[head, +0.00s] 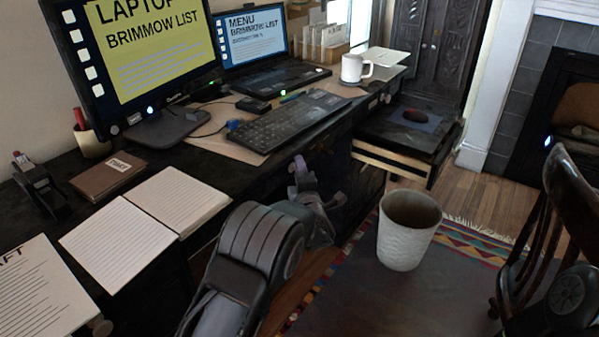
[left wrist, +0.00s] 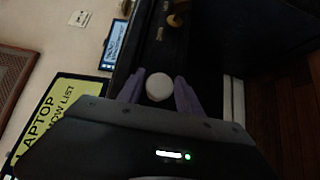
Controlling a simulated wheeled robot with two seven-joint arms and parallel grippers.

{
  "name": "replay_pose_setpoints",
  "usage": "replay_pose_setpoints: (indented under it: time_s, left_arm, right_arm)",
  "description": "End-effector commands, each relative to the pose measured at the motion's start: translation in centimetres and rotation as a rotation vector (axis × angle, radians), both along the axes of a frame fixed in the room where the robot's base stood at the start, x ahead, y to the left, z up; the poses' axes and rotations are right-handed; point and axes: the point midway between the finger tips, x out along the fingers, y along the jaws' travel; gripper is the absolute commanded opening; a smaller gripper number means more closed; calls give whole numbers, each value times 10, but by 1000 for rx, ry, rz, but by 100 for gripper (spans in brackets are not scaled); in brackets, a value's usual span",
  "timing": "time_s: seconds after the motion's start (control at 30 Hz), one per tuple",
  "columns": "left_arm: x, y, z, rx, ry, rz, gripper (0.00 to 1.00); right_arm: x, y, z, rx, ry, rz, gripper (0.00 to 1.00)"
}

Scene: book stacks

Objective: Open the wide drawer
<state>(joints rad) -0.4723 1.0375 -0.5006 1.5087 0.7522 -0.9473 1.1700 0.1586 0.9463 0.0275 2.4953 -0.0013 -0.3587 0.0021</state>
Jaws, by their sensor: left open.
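The dark desk (head: 205,160) runs along the left and middle of the head view. My left gripper (head: 299,178) is at its front face, with its jaws partly hidden by the wrist. In the left wrist view the purple fingers are open (left wrist: 159,92), one on each side of a pale round knob (left wrist: 159,86) on a dark front. I cannot tell whether they touch it. The wide drawer's front is mostly hidden behind my arm.
A drawer (head: 440,150) at the desk's far right end stands pulled out. A white wastebasket (head: 405,235) stands on the rug right of my left arm. A wooden chair (head: 562,185) is at the right. Papers, keyboard (head: 290,120) and mug (head: 354,68) lie on the desktop.

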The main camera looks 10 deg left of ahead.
Motion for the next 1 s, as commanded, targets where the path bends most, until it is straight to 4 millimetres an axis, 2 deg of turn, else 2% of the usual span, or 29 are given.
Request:
replay_pose_setpoints:
  time_s: [0.23, 0.77, 1.0]
  left_arm:
    - [1, 1, 0, 1, 1, 0, 42]
    - [1, 0, 0, 0, 1, 0, 0]
    - [0, 0, 0, 0, 1, 0, 0]
  right_arm:
    - [0, 0, 0, 0, 0, 0, 27]
    - [0, 0, 0, 0, 0, 0, 27]
    - [0, 0, 0, 0, 0, 0, 27]
